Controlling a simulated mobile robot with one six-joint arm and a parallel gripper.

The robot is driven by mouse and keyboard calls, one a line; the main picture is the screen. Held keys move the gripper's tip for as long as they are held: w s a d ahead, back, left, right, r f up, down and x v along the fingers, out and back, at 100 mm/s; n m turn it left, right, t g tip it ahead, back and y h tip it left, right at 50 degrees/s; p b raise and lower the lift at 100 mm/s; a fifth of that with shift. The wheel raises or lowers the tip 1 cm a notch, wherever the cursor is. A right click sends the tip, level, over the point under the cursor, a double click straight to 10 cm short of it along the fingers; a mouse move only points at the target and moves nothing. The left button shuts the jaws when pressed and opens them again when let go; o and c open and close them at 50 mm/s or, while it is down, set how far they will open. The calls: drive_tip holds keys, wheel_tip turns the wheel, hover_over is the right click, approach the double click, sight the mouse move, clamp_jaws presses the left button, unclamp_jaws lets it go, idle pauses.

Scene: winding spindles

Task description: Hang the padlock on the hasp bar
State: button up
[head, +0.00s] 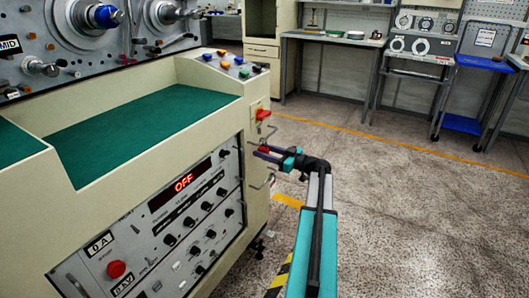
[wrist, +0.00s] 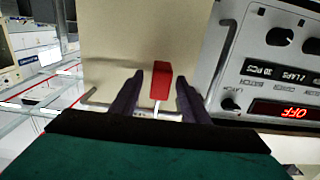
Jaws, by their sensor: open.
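The red padlock (wrist: 161,80) sits between the spread fingers of my gripper (wrist: 157,95) in the wrist view, which is upside down. Gaps show on both sides of its body. Its thin shackle end meets a pale metal bar (wrist: 97,104) crossing behind the fingers; whether it loops around it is unclear. In the head view my gripper (head: 266,153) is at the cabinet's end face, with the padlock (head: 263,149) small and partly hidden at its fingers. A wire bar (head: 267,134) shows just above and another bar (head: 265,183) below. Which is the hasp bar is unclear.
A red switch (head: 263,114) on a yellow plate is above my gripper on the cabinet's end face. The control panel with a lit OFF display (head: 184,183) is left of it. The floor (head: 400,200) to the right is open. Benches stand at the back.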

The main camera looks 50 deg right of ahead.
drive_tip(key=p+v, duration=0.1)
drive_tip(key=v, duration=1.2)
drive_tip(key=shift+s, duration=0.4)
drive_tip(key=shift+s, duration=0.1)
